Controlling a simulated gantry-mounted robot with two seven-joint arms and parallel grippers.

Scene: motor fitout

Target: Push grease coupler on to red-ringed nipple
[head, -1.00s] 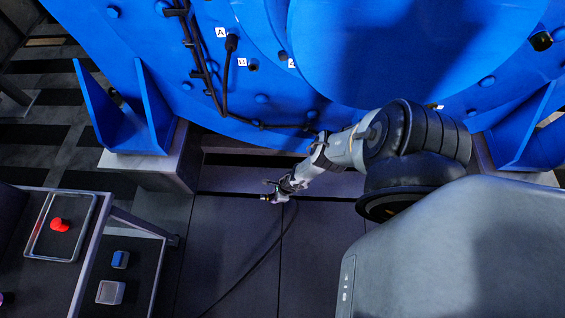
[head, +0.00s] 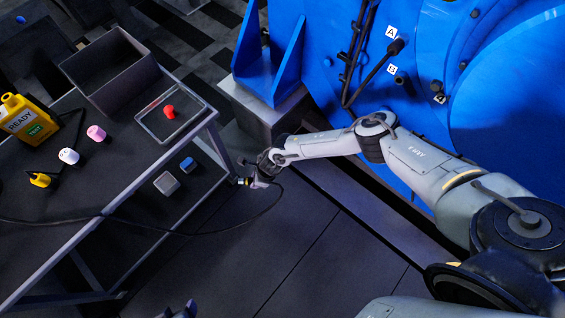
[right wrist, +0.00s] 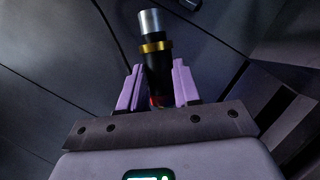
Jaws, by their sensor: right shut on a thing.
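My right gripper (head: 251,178) is shut on the grease coupler (head: 243,182), low in front of the motor and beside the right end of the bench. In the right wrist view, the coupler (right wrist: 157,60) stands between the lilac fingers (right wrist: 157,88). It has a black body, a gold ring, a silver open end pointing away from the gripper, and some red at its base. A dark hose (head: 262,212) hangs from it and runs left over the bench. The blue motor (head: 400,120) carries labels A and B beside dark fittings. I cannot make out a red ring on any nipple. My left gripper is not recognisable.
A blue bracket (head: 268,60) stands between bench and motor. The dark floor is open in front.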

